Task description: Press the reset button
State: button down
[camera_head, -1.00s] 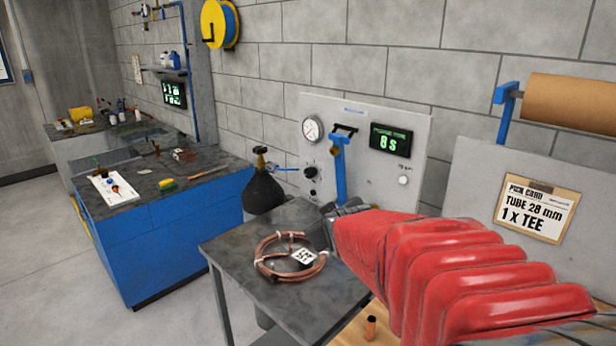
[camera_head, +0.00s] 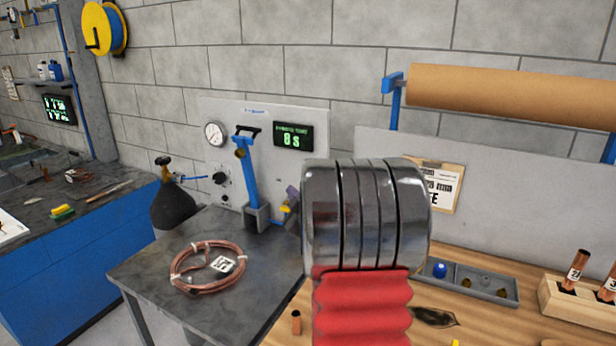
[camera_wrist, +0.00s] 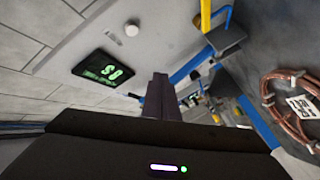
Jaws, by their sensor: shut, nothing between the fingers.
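A small white round button (camera_wrist: 132,29) sticks out of the pale wall panel in the wrist view, beside the green-lit display (camera_wrist: 103,68). The display also shows in the head view (camera_head: 293,136), reading 8 s. In the head view my arm blocks the panel area right of and below the display, and the button does not show there. My gripper (camera_wrist: 159,78) is shut and empty in the wrist view. Its tips are apart from the button in the picture; their distance to the panel is hard to tell. In the head view it is mostly hidden behind my arm.
A blue lever clamp (camera_head: 248,170) and a round gauge (camera_head: 214,134) are left of the display. A copper coil (camera_head: 207,267) lies on the grey table (camera_head: 150,262). A dark gas bottle (camera_head: 172,205) stands behind. The wooden bench (camera_head: 490,325) holds a small tray (camera_head: 480,283).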

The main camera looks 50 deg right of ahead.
jog(key=shift+d, duration=0.1)
jog(key=w+d, duration=0.2)
jog(key=d, duration=0.6)
jog(key=shift+w+d, duration=0.15)
jog(key=shift+w, duration=0.05)
dwell(0.3)
dwell(1.9)
jog(key=shift+w+d, duration=0.1)
jog(key=shift+d, duration=0.3)
jog(key=shift+w+d, duration=0.15)
jog(key=shift+d, duration=0.3)
dwell(1.1)
jog(key=shift+a, duration=0.1)
jog(key=shift+s+a, duration=0.25)
jog(key=shift+a, duration=0.55)
jog(key=shift+a, duration=0.1)
jog(key=shift+s+a, duration=0.25)
jog(key=shift+a, duration=0.5)
jog(key=shift+s+a, duration=0.2)
jog(key=shift+a, duration=0.6)
jog(key=shift+s+a, duration=0.25)
jog(key=shift+a, duration=0.5)
